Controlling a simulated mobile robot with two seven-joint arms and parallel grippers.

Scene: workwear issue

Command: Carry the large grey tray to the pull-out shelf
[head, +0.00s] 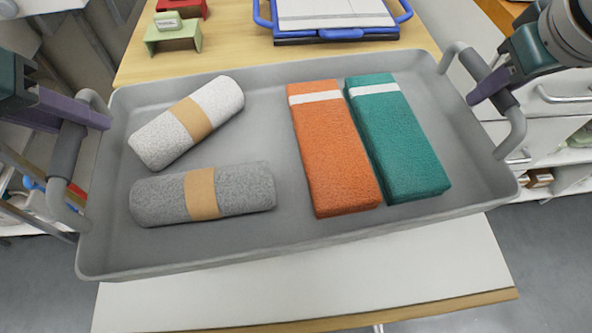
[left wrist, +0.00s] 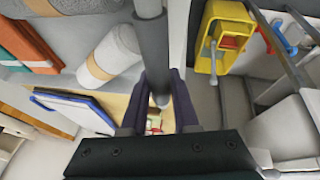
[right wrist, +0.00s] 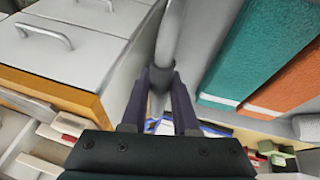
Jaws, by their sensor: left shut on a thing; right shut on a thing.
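The large grey tray (head: 270,245) fills the middle of the head view and looks about level. On it lie a white rolled towel (head: 215,98), a grey rolled towel (head: 160,200), an orange folded towel (head: 335,160) and a green folded towel (head: 405,150). My left gripper (head: 90,113) is shut on the tray's left handle (left wrist: 150,45). My right gripper (head: 482,95) is shut on the right handle (right wrist: 168,45). A white board with a wooden front edge (head: 330,280), seemingly the pull-out shelf, shows below the tray's near side. The tray hides its rear part; contact cannot be told.
A wooden tabletop (head: 235,45) lies beyond the tray, with a blue-framed board (head: 335,20), a green block (head: 174,38) and a red block (head: 190,8). White drawers (right wrist: 60,70) stand to the right. A yellow bin (left wrist: 222,35) shows in the left wrist view.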

